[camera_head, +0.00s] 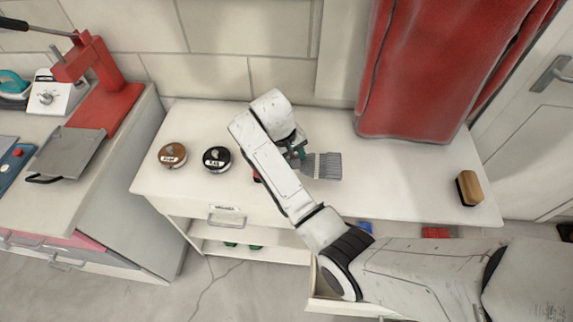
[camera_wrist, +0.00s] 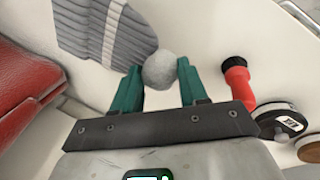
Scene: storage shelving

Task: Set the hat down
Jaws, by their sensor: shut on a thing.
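The hat (camera_head: 323,166) is grey and ribbed, with a pale round pompom (camera_wrist: 160,69). It lies stretched out over the white countertop, to the right of my gripper (camera_head: 297,152) in the head view. In the wrist view my gripper (camera_wrist: 160,72) has its teal fingers either side of the pompom, shut on it. The ribbed body of the hat (camera_wrist: 105,30) extends up and left, beyond the fingers. I cannot tell whether the hat touches the countertop. My arm hides part of the counter in the head view.
The white countertop (camera_head: 400,185) has free room right of the hat. A brown tin (camera_head: 172,155), a black tin (camera_head: 217,159) and a red bottle with a black cap (camera_wrist: 238,85) stand left. A red hanging cloth (camera_head: 420,70) is behind; a brush (camera_head: 469,188) lies far right.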

